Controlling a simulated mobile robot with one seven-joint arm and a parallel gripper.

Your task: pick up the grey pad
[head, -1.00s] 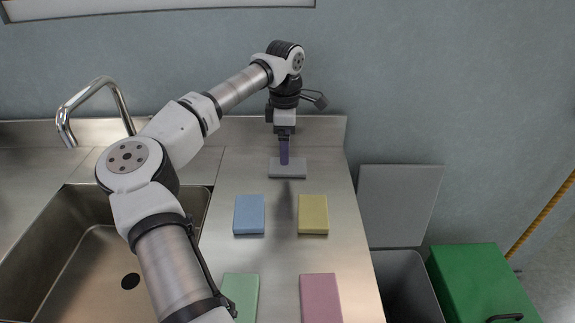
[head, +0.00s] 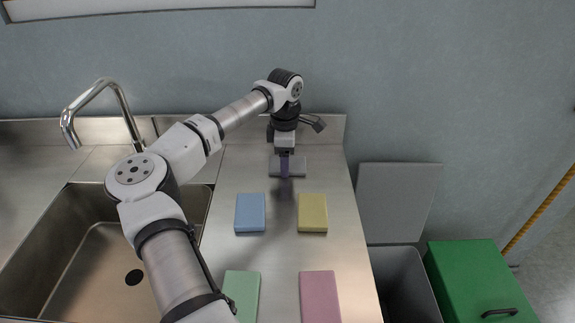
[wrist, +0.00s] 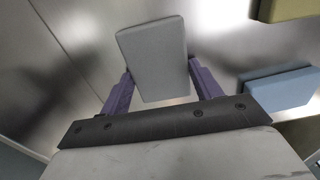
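The grey pad (head: 299,167) lies flat at the back of the steel counter, near the wall, in the head view. My gripper (head: 284,177) points down at it, with one purple finger in front of its near edge; the far finger is hidden. In the wrist view the grey pad (wrist: 152,55) is between the two purple fingers (wrist: 160,66), one beside each of its opposite edges. The fingertips are very close to the pad's sides. Whether they press on it cannot be made out.
Nearer are a blue pad (head: 250,212), a yellow pad (head: 313,212), a green pad (head: 242,292) and a pink pad (head: 320,297). A sink (head: 105,265) with a tap (head: 100,95) is left. A grey bin (head: 402,285) and green box (head: 480,280) stand right of the counter.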

